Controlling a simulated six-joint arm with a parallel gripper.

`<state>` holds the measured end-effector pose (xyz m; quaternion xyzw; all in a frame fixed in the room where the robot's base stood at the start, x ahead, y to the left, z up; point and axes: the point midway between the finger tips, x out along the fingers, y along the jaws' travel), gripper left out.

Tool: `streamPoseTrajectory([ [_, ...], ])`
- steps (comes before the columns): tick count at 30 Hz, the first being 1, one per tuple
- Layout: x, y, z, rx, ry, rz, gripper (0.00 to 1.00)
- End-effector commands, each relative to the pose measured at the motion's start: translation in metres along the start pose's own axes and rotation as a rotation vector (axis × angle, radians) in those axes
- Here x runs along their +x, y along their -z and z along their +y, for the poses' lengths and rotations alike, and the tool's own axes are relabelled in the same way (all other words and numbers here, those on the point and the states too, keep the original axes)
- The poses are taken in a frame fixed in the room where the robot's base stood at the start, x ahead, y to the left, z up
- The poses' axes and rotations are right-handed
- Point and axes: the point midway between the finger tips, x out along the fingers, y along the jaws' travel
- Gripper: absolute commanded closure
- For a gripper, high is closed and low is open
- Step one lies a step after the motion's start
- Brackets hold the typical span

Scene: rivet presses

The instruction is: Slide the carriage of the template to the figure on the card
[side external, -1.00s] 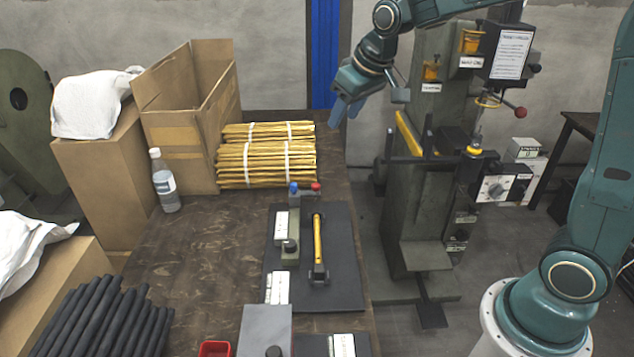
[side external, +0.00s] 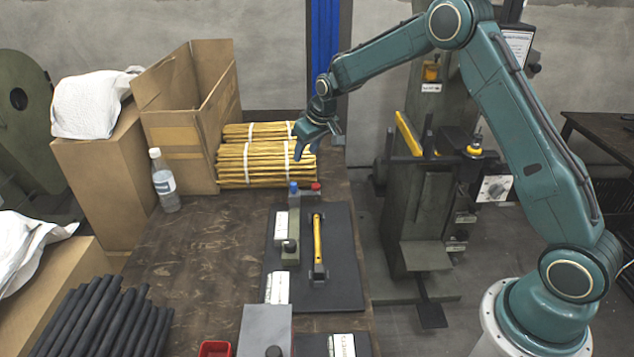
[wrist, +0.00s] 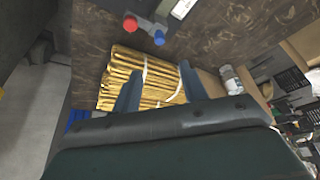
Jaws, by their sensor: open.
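My gripper (side external: 305,150) is open and empty, with its fingers pointing down in front of the yellow stick bundles; it also shows in the wrist view (wrist: 160,88). On a dark mat (side external: 345,275) stands a grey-green fixture (side external: 291,240) with a black knob, a blue knob (side external: 293,186) and a red knob (side external: 315,187) at its far end. Beside it lies a yellow bar (side external: 317,245) with black ends. White cards (side external: 277,287) lie along the mat's left side; their print is too small to read. I cannot tell which part is the carriage.
Bundled yellow sticks (side external: 265,165) and an open cardboard box (side external: 190,120) stand at the back of the table. A bottle (side external: 164,182) stands left, black rods (side external: 100,320) lie at the front left. A press (side external: 420,220) stands right of the table. The table's middle left is clear.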

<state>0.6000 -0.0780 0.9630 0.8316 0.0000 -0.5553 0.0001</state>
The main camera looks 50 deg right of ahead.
Motion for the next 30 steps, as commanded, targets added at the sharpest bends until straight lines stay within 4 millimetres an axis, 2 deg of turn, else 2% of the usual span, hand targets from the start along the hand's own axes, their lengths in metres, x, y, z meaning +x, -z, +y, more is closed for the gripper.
streamPoseTrajectory([
  [14,0.012,0.000,0.000,0.000,0.001,-0.002,0.57],
  [20,0.032,-0.001,0.000,0.000,0.001,-0.003,0.57],
  [30,0.075,-0.001,0.000,0.000,0.001,-0.003,0.57],
])
